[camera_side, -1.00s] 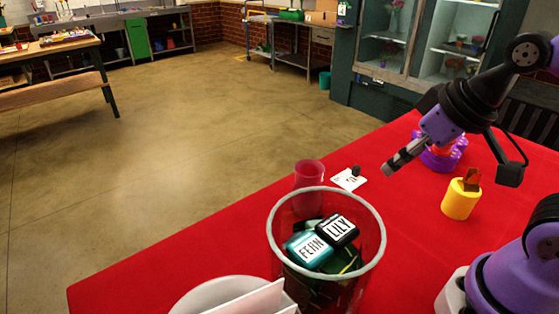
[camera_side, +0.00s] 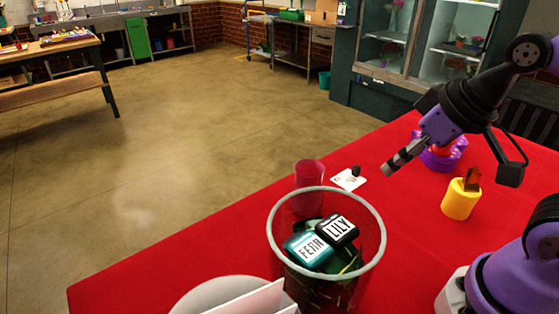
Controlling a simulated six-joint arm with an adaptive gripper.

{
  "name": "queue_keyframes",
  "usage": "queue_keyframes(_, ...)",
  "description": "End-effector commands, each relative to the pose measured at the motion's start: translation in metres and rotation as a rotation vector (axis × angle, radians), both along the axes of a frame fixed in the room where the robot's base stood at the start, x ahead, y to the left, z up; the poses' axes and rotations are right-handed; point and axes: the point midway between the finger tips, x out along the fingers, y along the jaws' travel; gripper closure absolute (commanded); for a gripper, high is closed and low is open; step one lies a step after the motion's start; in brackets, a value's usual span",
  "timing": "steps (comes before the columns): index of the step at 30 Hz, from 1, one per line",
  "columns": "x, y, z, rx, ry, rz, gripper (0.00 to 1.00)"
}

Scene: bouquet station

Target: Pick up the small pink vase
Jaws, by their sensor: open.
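The small pink vase (camera_side: 309,173) stands upright on the red table, behind the large clear container, whose rim hides its lower part. My gripper (camera_side: 395,165) is above the table to the right of the vase, apart from it. It points down and to the left and holds nothing that I can see. The gap between its fingers is hard to make out from this side.
The clear container (camera_side: 376,262) holds boxes labelled FERN (camera_side: 309,249) and LILY (camera_side: 338,230). A white card (camera_side: 345,181) with a small dark object lies near the vase. A yellow cup (camera_side: 459,203) and a purple holder (camera_side: 441,160) stand right. A white bowl (camera_side: 200,292) is at front.

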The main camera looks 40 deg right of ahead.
Motion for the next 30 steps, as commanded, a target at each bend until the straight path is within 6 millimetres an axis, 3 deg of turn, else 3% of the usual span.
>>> queue_keyframes(1, 0.000, 0.000, 0.000, 0.000, 0.000, 0.000, 0.34)
queue_keyframes(3, 0.000, 0.000, 0.000, 0.000, 0.000, 0.000, 0.01)
queue_keyframes(16, 0.000, 0.000, 0.000, -0.001, 0.001, 0.003, 0.01)
queue_keyframes(19, 0.008, 0.002, 0.000, -0.010, 0.011, 0.050, 0.01)
queue_keyframes(30, 0.100, 0.007, -0.021, 0.002, -0.007, 0.623, 0.01)
